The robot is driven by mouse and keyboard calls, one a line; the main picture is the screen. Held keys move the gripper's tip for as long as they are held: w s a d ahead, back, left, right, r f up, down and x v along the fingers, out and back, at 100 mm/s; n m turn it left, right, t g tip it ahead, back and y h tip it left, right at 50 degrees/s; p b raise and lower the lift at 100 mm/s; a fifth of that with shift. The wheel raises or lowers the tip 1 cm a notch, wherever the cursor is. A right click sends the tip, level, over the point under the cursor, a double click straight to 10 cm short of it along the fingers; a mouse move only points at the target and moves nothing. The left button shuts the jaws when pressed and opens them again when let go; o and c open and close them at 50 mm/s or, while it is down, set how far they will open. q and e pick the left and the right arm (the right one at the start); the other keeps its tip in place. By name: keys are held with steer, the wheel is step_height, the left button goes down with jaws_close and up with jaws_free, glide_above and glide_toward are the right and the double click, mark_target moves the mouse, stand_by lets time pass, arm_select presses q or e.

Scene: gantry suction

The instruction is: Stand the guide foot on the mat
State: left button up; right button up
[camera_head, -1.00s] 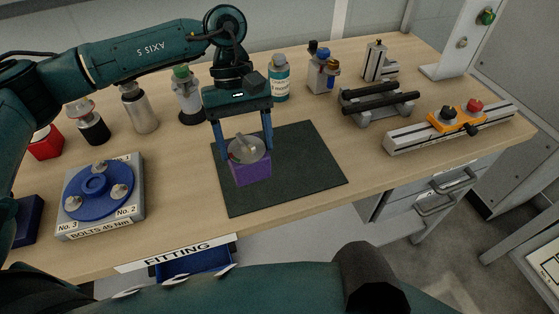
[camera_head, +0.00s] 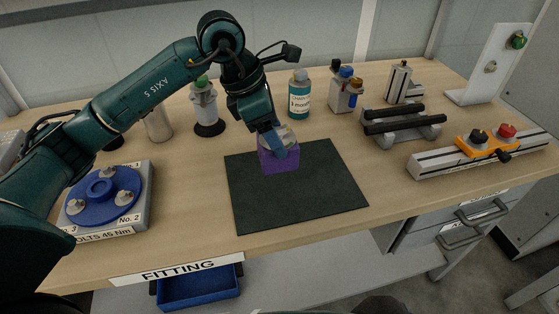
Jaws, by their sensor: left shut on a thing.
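The guide foot appears to be the purple block (camera_head: 280,161) with a pale grey metal part on top. It shows over the back left part of the dark green mat (camera_head: 298,200). My left gripper (camera_head: 279,143) is shut on its upper part from above, and a blue finger covers part of the metal. The block looks roughly upright. I cannot tell whether its underside touches the mat or is slightly above it. My right gripper is not in view.
A blue disc fixture (camera_head: 101,187) stands left of the mat. A teal bottle (camera_head: 299,97), a grey stand with black bars (camera_head: 402,124) and a rail with an orange clamp (camera_head: 487,146) stand behind and right. The mat's front and right are clear.

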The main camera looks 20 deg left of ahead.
arm_select(q)
step_height(320, 180, down, 6)
steer(key=shift+r, duration=0.2)
steer(key=shift+f, duration=0.1)
steer(key=shift+f, duration=0.1)
steer(key=o, duration=1)
steer(key=shift+f, duration=0.1)
steer(key=o, duration=0.4)
steer(key=shift+r, duration=0.35)
steer(key=v, duration=1.1)
steer(key=shift+s+a+r, duration=0.15)
steer(key=shift+a+r, duration=0.05)
steer(key=shift+r, duration=0.05)
